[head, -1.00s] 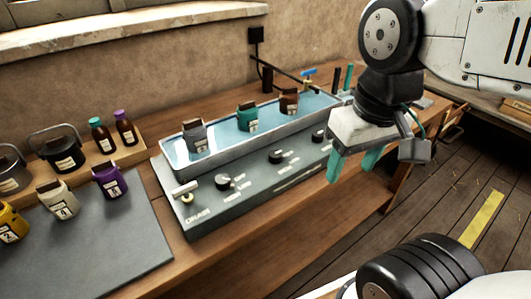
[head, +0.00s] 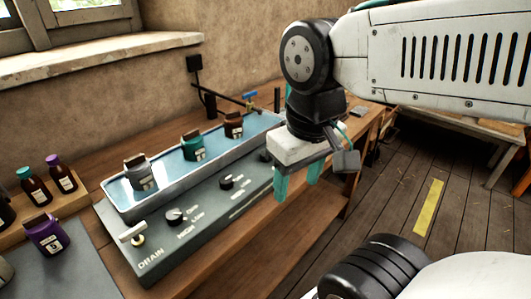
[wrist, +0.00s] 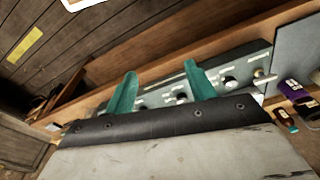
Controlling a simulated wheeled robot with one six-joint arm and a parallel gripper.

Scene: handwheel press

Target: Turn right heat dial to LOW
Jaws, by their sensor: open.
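The right heat dial (head: 265,155) is a black knob at the far right of the grey control panel (head: 205,222), partly hidden by my gripper in the head view. Its setting cannot be read. The middle dial (head: 227,182) and left dial (head: 176,217) sit further left, black with pale marks. My gripper (head: 297,187) has green fingers, open and empty, pointing down in front of the panel's right end, apart from the dial. In the wrist view, the fingers (wrist: 160,75) show with the panel and its dials beyond them.
A water bath (head: 115,197) behind the panel holds grey, green and brown bottles. A drain lever (head: 133,233) is at the panel's left end. A purple bottle (head: 46,235) stands on the dark mat at left. The floor (head: 395,205) to the right is clear.

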